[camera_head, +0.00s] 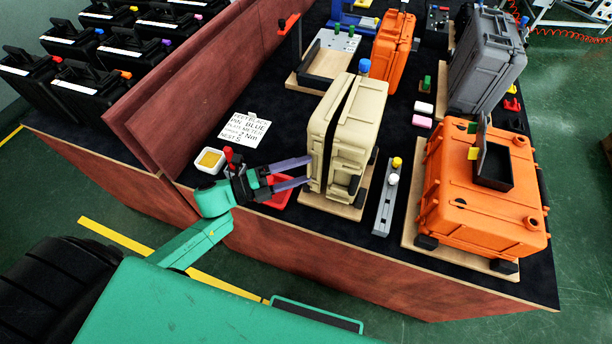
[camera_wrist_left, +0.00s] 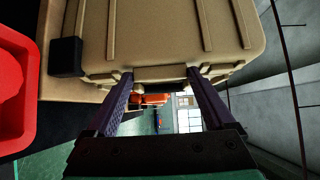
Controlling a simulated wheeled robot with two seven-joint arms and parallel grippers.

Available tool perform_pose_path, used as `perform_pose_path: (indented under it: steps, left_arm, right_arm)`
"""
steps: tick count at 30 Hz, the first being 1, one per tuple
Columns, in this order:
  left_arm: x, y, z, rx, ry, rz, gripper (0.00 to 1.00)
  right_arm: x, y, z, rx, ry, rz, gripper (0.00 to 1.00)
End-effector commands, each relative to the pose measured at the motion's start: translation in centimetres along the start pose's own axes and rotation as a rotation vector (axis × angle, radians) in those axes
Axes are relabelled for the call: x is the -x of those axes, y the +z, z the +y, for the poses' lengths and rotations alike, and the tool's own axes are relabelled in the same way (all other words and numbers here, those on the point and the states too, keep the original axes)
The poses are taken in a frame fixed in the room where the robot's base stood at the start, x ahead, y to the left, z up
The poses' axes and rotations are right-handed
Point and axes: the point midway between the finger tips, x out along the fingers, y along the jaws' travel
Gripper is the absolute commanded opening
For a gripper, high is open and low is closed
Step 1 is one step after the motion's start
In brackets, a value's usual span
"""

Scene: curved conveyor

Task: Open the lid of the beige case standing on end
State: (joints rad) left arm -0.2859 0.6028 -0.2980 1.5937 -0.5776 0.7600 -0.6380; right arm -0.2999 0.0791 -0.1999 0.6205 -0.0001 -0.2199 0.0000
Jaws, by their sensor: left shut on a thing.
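The beige case (camera_head: 358,127) stands on end on a wooden board (camera_head: 336,207) near the table's front edge. Its left half, the lid (camera_head: 322,130), stands slightly apart from the right half, with a dark gap at the top. My left gripper (camera_head: 310,170) reaches in from the left, its purple fingers at the lid's lower front edge. In the left wrist view the fingers (camera_wrist_left: 160,76) sit on either side of a part of the beige edge and are shut on it. The exact contact is partly hidden. My right gripper is not in view.
An orange case (camera_head: 480,205) with a small open black box (camera_head: 494,165) stands at right. A grey rail (camera_head: 385,203) is beside the board. A red tray (camera_head: 279,194) lies by my left gripper, a white dish (camera_head: 209,160) farther left. A grey case (camera_head: 485,62) stands behind.

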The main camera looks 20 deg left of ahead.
Motion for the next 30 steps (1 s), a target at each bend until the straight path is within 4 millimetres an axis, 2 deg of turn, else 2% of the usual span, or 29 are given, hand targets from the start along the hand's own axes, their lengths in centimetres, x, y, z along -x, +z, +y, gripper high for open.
perform_pose_path:
  steps: [1, 9, 18, 24, 30]
  left_arm:
    - [0.4, 0.8, 0.6, -0.008, 0.005, 0.025, 0.00]
    - [2.5, 4.8, 0.7, -0.005, 0.003, 0.045, 0.00]
    - [3.8, 9.0, 0.4, -0.004, 0.000, 0.042, 0.00]
    - [4.0, 10.4, 0.1, -0.004, -0.002, 0.040, 0.00]
    - [4.0, 10.6, -0.2, -0.003, -0.004, 0.040, 0.00]
  right_arm:
    - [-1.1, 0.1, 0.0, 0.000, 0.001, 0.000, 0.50]
    - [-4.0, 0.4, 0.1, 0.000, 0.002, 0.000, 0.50]
    - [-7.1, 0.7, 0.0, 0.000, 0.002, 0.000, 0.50]
    - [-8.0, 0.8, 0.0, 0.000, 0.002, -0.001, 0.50]
    - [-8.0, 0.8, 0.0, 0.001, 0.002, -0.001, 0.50]
